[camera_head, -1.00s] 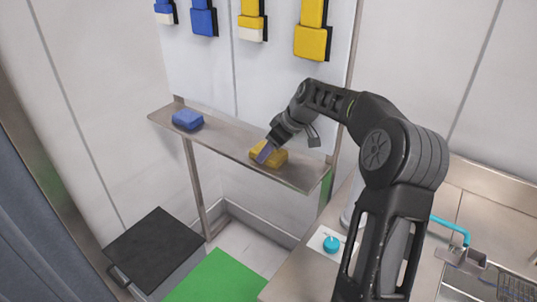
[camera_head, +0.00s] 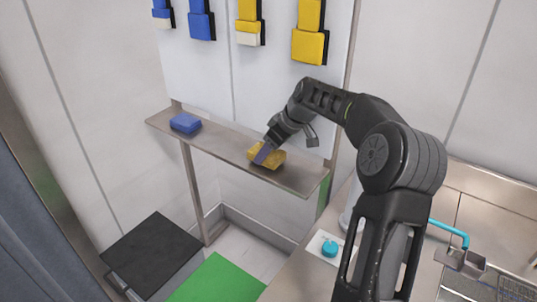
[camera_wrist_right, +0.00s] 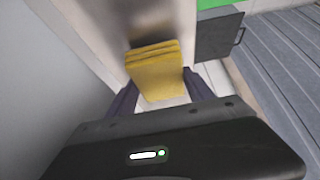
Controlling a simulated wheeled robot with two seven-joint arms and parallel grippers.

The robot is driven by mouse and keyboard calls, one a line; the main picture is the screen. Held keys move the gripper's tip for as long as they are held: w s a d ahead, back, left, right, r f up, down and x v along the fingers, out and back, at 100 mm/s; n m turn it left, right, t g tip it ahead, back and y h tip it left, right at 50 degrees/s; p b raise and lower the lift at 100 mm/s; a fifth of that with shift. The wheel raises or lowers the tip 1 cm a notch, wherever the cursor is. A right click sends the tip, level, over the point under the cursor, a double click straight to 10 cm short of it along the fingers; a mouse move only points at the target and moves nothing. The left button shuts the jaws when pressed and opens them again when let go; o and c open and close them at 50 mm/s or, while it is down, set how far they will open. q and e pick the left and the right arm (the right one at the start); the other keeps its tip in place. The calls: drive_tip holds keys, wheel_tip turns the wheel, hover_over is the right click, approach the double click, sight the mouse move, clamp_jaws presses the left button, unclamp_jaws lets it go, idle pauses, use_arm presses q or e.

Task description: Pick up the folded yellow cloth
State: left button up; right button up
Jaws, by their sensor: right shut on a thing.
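The folded yellow cloth (camera_head: 272,158) is on or just above the right part of the narrow metal shelf (camera_head: 225,148). My right gripper (camera_head: 263,153) reaches it from above and is shut on it. In the right wrist view the cloth (camera_wrist_right: 156,72) shows its stacked folds between the two fingers of my right gripper (camera_wrist_right: 160,92). I cannot tell whether the cloth still touches the shelf. My left gripper is not in view.
A folded blue cloth (camera_head: 185,123) lies at the shelf's left end. A black-topped bin (camera_head: 152,253) and a green surface (camera_head: 218,280) are below. A counter with a sink is at right.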

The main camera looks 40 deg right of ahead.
wheel_tip(320, 180, up, 2)
drive_tip(key=shift+r, duration=0.1)
drive_tip(key=s+a+b, duration=0.2)
drive_tip(key=s+b, duration=0.1)
drive_tip(key=s, duration=0.5)
drive_tip(key=s+a+b, duration=0.3)
drive_tip(key=s, duration=0.6)
drive_tip(key=shift+a, duration=0.3)
drive_tip(key=shift+s+r, duration=0.1)
